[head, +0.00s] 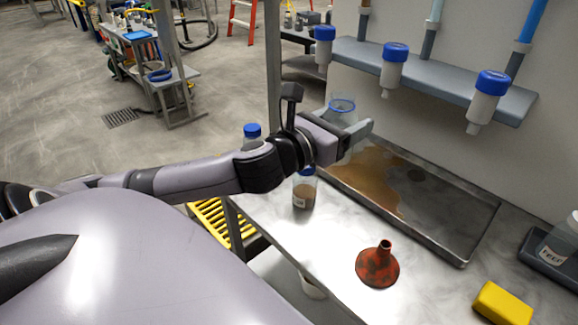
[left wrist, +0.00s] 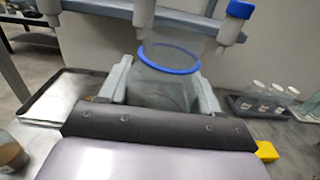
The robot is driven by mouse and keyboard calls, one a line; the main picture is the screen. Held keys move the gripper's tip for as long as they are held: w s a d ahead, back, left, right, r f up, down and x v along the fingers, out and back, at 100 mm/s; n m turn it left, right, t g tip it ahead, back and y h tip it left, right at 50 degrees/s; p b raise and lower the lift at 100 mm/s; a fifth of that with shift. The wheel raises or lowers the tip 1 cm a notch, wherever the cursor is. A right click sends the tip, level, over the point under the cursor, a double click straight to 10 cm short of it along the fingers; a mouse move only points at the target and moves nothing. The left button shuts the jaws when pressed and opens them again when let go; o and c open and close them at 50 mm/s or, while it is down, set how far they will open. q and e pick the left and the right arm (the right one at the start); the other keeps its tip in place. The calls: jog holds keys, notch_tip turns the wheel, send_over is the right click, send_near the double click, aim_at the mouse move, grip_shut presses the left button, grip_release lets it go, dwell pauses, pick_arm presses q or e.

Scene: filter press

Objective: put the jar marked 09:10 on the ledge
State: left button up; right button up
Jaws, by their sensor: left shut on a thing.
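My left gripper (head: 350,131) is shut on a clear jar with a blue rim (head: 342,106), held above the steel tray. A blue-capped jar (head: 252,131) is partly hidden behind my left arm. The grey ledge (head: 440,80) runs along the wall, above and beyond my left gripper. My right gripper is not in view.
Several blue-capped white filter cups (head: 393,67) hang along the ledge, below pipes. A stained steel tray (head: 455,215) lies on the table.

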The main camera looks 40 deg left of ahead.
pick_arm(q)
jog(key=shift+s+a+r, duration=0.15)
jog(key=shift+s+a, duration=0.05)
jog(key=shift+s, duration=0.1)
jog(key=shift+s+a+f, duration=0.1)
jog(key=shift+f, duration=0.15)
jog(key=shift+f+b, duration=2.7)
jog(key=shift+f, duration=7.05)
jog(key=shift+f, duration=0.2)
jog(key=o, duration=0.9)
jog(key=shift+c, duration=0.2)
